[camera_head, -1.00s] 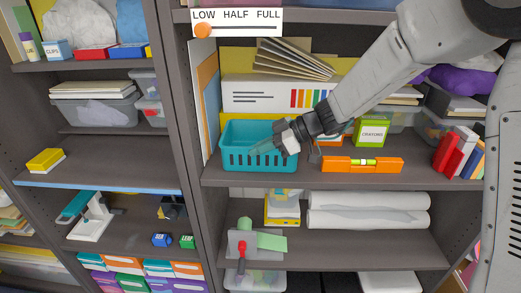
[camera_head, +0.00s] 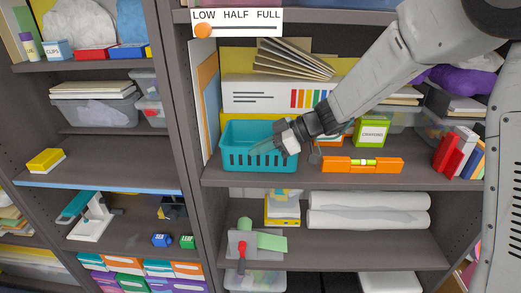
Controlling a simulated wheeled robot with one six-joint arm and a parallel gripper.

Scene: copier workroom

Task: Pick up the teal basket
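The teal basket (camera_head: 248,161) stands upright on the middle shelf of the right-hand bookcase, at its left end. It has slotted sides and an open top. My gripper (camera_head: 272,147) comes in from the upper right, at the basket's right side. Its fingers overlap the basket's right end and rim in this view. The fingers are small and partly lost against the teal, so I cannot tell whether they are open or shut on the rim. The basket rests on the shelf.
An orange level (camera_head: 362,165) and a green crayon box (camera_head: 371,132) stand right of the basket. A white box with coloured stripes (camera_head: 255,95) is behind it. A dark upright (camera_head: 186,110) rises to the left. Red and white books (camera_head: 455,150) are at the far right.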

